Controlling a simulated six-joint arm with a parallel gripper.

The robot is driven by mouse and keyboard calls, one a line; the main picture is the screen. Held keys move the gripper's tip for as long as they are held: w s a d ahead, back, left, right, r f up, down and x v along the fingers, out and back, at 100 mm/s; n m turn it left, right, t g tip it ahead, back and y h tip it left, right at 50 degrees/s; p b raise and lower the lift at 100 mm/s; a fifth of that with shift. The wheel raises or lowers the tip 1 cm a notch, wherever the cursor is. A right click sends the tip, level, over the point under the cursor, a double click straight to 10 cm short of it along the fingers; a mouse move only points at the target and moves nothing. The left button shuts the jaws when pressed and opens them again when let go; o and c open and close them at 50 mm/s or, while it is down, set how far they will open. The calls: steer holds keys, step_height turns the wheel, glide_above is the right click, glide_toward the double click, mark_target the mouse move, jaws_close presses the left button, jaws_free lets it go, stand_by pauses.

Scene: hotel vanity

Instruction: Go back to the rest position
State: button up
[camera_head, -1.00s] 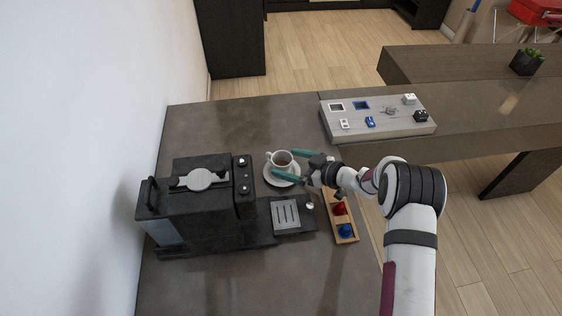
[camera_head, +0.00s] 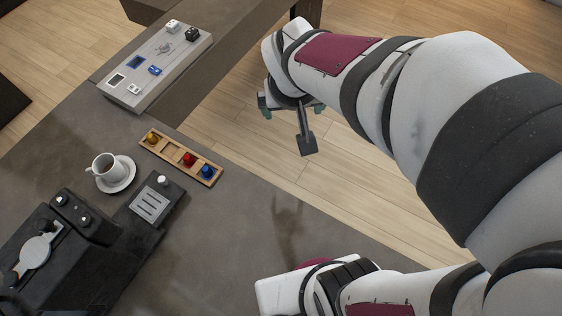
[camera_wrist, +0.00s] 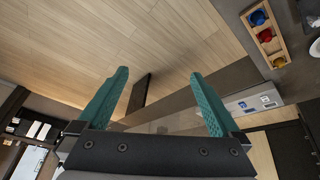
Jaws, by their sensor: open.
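My gripper (camera_head: 292,111) hangs over the floor, beyond the edge of the counter, below my folded arm in the head view. In the wrist view, its two teal fingers (camera_wrist: 159,75) are spread wide apart with nothing between them. The white cup (camera_head: 105,167) with a brown drink stands on its saucer (camera_head: 127,178) on the counter, well away from my gripper.
The coffee machine (camera_head: 75,217) stands at the lower left. A wooden tray (camera_head: 172,155) holds yellow, red and blue capsules; it also shows in the wrist view (camera_wrist: 279,48). A grey panel (camera_head: 180,67) with switches lies at the back. Open floor surrounds my gripper.

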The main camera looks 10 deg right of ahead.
steer(key=s+a+m+g+y, duration=0.1)
steer(key=s+a+m+g, duration=0.1)
steer(key=s, duration=0.7)
steer(key=s+a+m+g+y, duration=0.1)
steer(key=s+a+g+y, duration=0.1)
steer(key=s, duration=0.8)
steer(key=shift+a+f+m+g, duration=0.3)
steer(key=shift+a+m+g, duration=0.1)
steer(key=shift+a, duration=0.1)
